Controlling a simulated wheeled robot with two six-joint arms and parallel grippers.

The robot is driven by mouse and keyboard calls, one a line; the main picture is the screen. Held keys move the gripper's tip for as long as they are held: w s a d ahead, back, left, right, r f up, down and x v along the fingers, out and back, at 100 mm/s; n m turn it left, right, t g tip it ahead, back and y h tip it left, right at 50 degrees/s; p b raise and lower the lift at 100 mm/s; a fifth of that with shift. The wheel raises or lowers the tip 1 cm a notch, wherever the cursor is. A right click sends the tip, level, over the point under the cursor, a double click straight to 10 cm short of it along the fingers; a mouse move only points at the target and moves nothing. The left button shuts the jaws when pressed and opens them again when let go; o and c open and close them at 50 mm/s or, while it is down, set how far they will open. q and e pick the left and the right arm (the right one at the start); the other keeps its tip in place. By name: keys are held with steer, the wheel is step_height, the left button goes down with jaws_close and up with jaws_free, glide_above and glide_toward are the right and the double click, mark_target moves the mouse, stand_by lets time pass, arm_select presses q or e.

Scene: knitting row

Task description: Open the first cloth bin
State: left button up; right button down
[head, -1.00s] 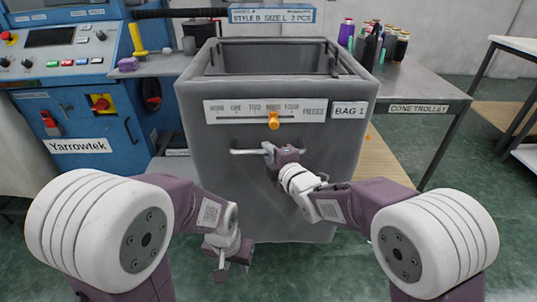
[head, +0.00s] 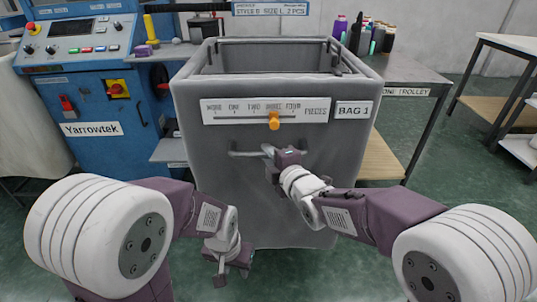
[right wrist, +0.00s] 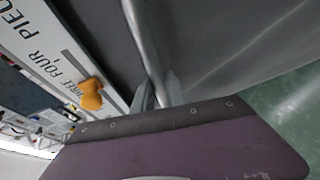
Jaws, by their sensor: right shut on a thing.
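The grey cloth bin (head: 215,205), labelled BAG 1 (head: 353,110), stands upright in the middle of the head view with its top open. A horizontal bar handle (head: 243,153) is on its front; it also shows in the right wrist view (right wrist: 140,40). My right gripper (head: 270,152) is shut on the handle, its fingers on either side of the bar in the right wrist view (right wrist: 157,92). My left gripper (head: 220,277) hangs low in front of the bin, apart from it; its fingers are too small to read.
An orange slider (head: 274,121) sits on a numbered scale (head: 230,110) above the handle. A blue Yarrowtek machine (head: 85,100) stands to the left. The cone trolley (head: 410,75) with several yarn cones stands at right.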

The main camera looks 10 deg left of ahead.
steer(key=shift+f, duration=0.1)
steer(key=c, duration=1.4)
jaws_free()
steer(key=shift+o, duration=0.2)
steer(key=p+v, duration=0.2)
steer(key=v, duration=0.7)
